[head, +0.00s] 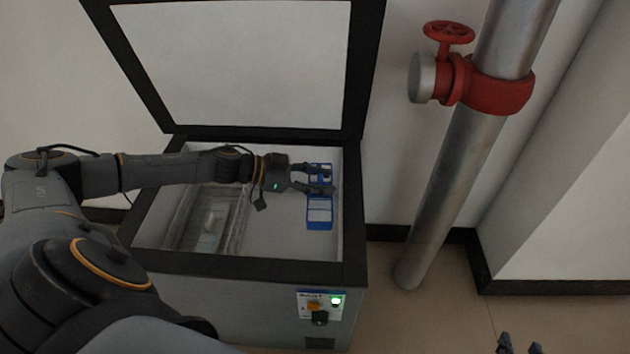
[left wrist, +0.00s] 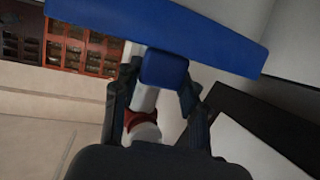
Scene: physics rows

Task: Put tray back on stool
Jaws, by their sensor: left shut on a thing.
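A blue tray (head: 319,222) with pale panels shows in the head view over the right part of an open chest. I cannot tell how high it is above the chest floor. My left gripper (head: 327,181) reaches it from the left and is shut on its middle. In the left wrist view the tray (left wrist: 190,32) spans the top as a blue slab, and its blue grip part sits between the fingers of the left gripper (left wrist: 163,85). My right gripper (head: 520,346) shows only its fingertips at the bottom edge, apart and empty. I see no stool in either view.
The chest (head: 250,268) has a dark rim and a raised lid (head: 235,65) behind. A glass-like bin (head: 208,222) lies inside at left. A metal pipe (head: 440,185) with a red valve (head: 448,35) stands at right. Red shelving (left wrist: 82,45) shows in the wrist view.

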